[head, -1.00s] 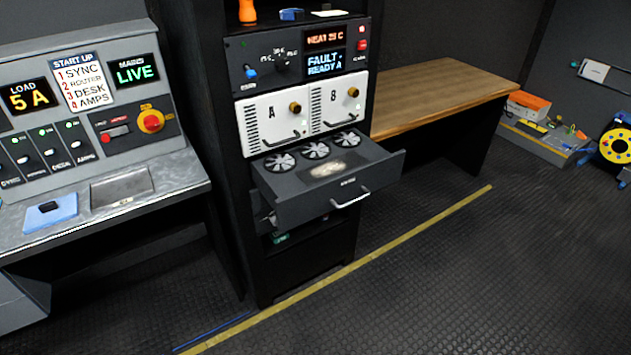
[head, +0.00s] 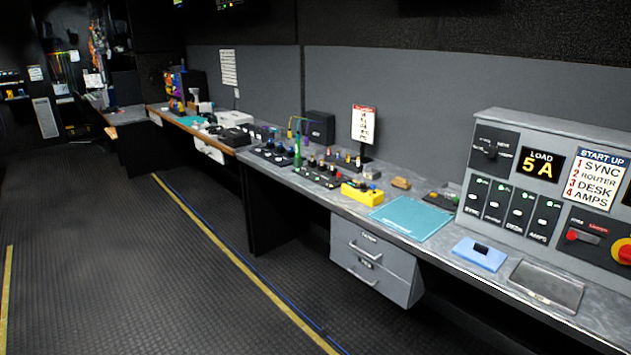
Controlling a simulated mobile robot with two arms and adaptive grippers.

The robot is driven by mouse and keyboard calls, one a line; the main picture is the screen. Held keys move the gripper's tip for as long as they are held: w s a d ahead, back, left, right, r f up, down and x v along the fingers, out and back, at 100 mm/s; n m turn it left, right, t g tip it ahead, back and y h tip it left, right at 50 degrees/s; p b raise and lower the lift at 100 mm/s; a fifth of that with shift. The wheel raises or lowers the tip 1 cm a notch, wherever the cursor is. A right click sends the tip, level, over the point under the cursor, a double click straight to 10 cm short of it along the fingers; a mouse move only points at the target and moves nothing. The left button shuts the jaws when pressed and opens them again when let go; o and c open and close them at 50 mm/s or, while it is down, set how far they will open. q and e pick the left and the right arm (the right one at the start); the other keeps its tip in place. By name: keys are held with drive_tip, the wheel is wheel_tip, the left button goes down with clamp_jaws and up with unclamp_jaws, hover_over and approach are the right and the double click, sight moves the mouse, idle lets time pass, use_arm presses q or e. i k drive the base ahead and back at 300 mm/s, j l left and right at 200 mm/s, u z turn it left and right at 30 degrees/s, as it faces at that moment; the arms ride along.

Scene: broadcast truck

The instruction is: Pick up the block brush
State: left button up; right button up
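A small tan, wood-coloured block (head: 401,183) lies on the long grey counter, behind the teal mat. It may be the block brush, but it is too small to make out any bristles. Neither of my grippers is in view.
The counter (head: 452,252) runs from near right to far left. On it are a teal mat (head: 411,217), a yellow box (head: 362,193), a blue pad (head: 479,254) and a power panel (head: 555,185). Grey drawers (head: 374,262) hang below. The floor (head: 150,270) is clear.

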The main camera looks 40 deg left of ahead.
sight(400, 183)
drive_tip(key=u, duration=0.85)
drive_tip(key=z, duration=1.75)
drive_tip(key=u, duration=1.75)
drive_tip(key=j, duration=0.15)
drive_tip(key=i+z, duration=0.05)
